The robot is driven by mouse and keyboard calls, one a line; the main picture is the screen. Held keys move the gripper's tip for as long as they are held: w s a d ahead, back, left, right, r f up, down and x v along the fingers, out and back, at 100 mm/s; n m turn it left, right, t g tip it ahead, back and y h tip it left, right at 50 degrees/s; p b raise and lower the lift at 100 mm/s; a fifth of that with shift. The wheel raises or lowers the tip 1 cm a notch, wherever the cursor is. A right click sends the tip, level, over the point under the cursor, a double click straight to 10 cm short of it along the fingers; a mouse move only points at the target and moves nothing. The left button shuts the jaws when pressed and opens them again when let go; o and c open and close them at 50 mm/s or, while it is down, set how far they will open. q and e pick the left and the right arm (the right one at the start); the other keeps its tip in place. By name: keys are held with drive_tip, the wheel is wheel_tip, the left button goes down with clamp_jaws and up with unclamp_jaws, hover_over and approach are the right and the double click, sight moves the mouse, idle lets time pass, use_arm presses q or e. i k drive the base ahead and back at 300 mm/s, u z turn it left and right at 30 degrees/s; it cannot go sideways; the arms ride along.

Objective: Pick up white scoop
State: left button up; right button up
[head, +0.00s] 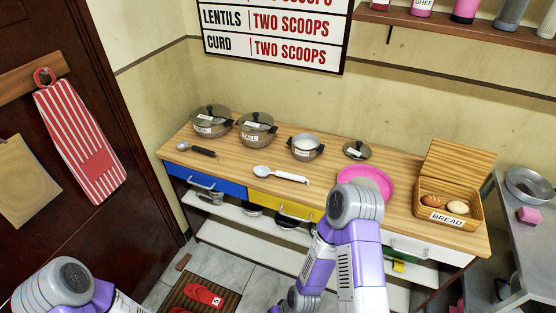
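The white scoop (292,176) lies on the wooden counter (226,178), near its front edge and above the yellow drawer. It has a white handle pointing right and a metallic bowl at its left end. Nothing touches it. My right arm bends in front of the counter, right of the scoop, with its lower link reaching down to the bottom edge of the head view. My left arm shows only in part at the bottom left. Neither gripper's fingers are in view.
A black-handled scoop (202,152), lidded pots (256,129), an open pot (305,147) and a loose lid (357,151) stand on the counter. A pink plate (375,180) and a bread box (446,205) are to the right. Red slippers (203,295) lie on a floor mat.

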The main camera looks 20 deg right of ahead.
sight(262, 171)
drive_tip(key=z, duration=0.8)
drive_tip(key=i, duration=0.85)
drive_tip(key=z, duration=1)
